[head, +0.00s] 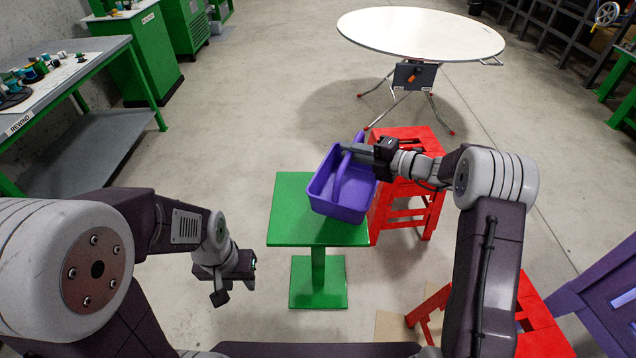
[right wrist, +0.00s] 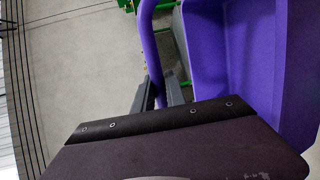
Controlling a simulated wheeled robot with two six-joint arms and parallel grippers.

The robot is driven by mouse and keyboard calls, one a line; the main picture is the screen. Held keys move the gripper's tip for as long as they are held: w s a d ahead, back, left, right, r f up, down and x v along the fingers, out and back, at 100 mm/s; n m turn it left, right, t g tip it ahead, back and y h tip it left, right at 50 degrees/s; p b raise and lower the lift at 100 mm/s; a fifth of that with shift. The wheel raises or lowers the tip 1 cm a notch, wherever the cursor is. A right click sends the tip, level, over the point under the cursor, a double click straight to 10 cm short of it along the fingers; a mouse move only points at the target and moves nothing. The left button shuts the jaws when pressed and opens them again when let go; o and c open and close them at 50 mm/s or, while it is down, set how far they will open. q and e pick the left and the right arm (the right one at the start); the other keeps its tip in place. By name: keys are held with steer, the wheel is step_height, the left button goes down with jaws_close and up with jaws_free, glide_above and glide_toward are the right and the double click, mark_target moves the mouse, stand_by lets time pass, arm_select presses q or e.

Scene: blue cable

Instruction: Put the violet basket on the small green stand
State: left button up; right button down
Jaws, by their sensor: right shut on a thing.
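The violet basket (head: 342,205) is over the back right part of the small green stand (head: 290,225) in the head view. I cannot tell whether its bottom touches the stand top. My right gripper (head: 352,150) is shut on the basket's handle. The right wrist view shows the handle (right wrist: 151,55) running down to the fingers (right wrist: 160,92), and the basket's tray (right wrist: 235,50) on the right. My left gripper (head: 236,287) is open and empty, to the left of the stand and apart from it.
A red stool (head: 425,195) stands close behind and right of the green stand. Another red stool (head: 535,325) and a violet chair (head: 605,300) are at the lower right. A round white table (head: 420,32) stands at the back, and a workbench (head: 75,75) at the left.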

mark_target(323, 169)
steer(key=shift+w+a+f+b, duration=0.65)
steer(key=shift+a+f, duration=0.8)
steer(key=shift+f, duration=0.2)
steer(key=shift+w+a+f+b, duration=0.6)
steer(key=shift+w+a+f, duration=0.05)
steer(key=shift+a+f, duration=0.9)
steer(key=shift+w+a+f+b, duration=0.65)
steer(key=shift+a+f, duration=0.75)
steer(key=shift+f, duration=0.4)
steer(key=c, duration=1.4)
jaws_free()
steer(key=shift+o, duration=0.2)
steer(key=shift+s+d+r, duration=0.15)
steer(key=shift+d+r, duration=0.1)
steer(key=p+v, duration=0.2)
steer(key=v, duration=0.9)
steer(key=shift+s+d, duration=0.2)
steer(key=shift+f, duration=0.1)
